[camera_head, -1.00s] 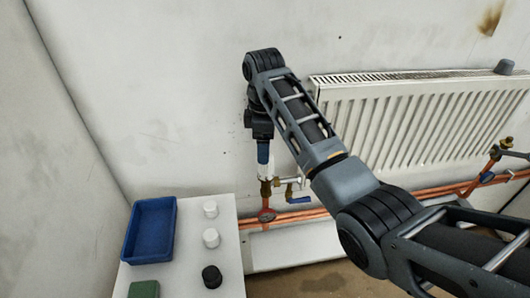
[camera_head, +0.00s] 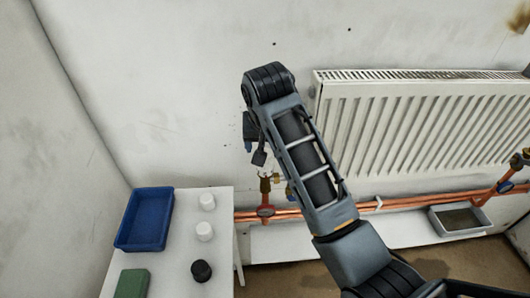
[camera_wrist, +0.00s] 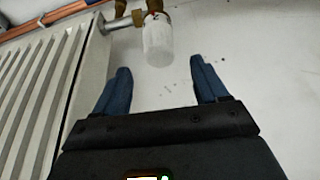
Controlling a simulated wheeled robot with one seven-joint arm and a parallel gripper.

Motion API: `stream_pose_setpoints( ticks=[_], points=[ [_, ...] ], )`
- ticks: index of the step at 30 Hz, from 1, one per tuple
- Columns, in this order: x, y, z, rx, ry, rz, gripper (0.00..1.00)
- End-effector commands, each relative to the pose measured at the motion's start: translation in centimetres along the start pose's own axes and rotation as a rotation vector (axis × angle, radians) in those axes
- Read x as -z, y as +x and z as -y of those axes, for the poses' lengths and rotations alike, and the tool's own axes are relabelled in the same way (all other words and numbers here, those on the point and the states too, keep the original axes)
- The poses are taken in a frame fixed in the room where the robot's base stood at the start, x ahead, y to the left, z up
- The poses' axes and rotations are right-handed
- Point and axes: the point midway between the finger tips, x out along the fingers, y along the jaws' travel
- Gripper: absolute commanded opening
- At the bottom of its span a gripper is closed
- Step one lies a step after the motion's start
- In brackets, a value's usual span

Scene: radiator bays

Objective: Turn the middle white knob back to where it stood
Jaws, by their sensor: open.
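A white knob (camera_wrist: 158,42) sits on a brass valve fitting beside the radiator in the wrist view. My gripper (camera_wrist: 163,72) has its two blue fingers well apart and nothing between them. The knob stands beyond the fingertips, roughly in line with the gap, and looks clear of both fingers. In the head view my gripper (camera_head: 254,152) is close to the wall, above the copper valve pipe (camera_head: 265,196). The knob cannot be made out there, near my arm. I cannot tell how far the knob is turned.
A white radiator (camera_head: 420,130) hangs on the wall at right, with copper pipes (camera_head: 400,201) below. A white table (camera_head: 222,255) at lower left holds a blue tray (camera_head: 120,246), two white caps (camera_head: 204,231), a black cap (camera_head: 201,271) and a green block (camera_head: 131,284). A grey tray (camera_head: 437,229) lies right.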

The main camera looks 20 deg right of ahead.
Motion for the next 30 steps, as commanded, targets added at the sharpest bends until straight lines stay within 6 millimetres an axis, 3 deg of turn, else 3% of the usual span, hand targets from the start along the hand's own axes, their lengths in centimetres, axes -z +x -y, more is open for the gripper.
stream_pose_setpoints(
  ticks=[6, 12, 23, 30],
  points=[
    [-0.1, 3.5, -0.1, -0.002, -0.002, 0.005, 0.73],
    [0.0, 5.7, 0.0, -0.001, -0.003, 0.004, 0.73],
    [-0.1, 6.3, 0.0, 0.0, -0.003, 0.002, 0.73],
    [0.0, 6.3, 0.0, 0.0, -0.003, 0.002, 0.51]
  ],
)
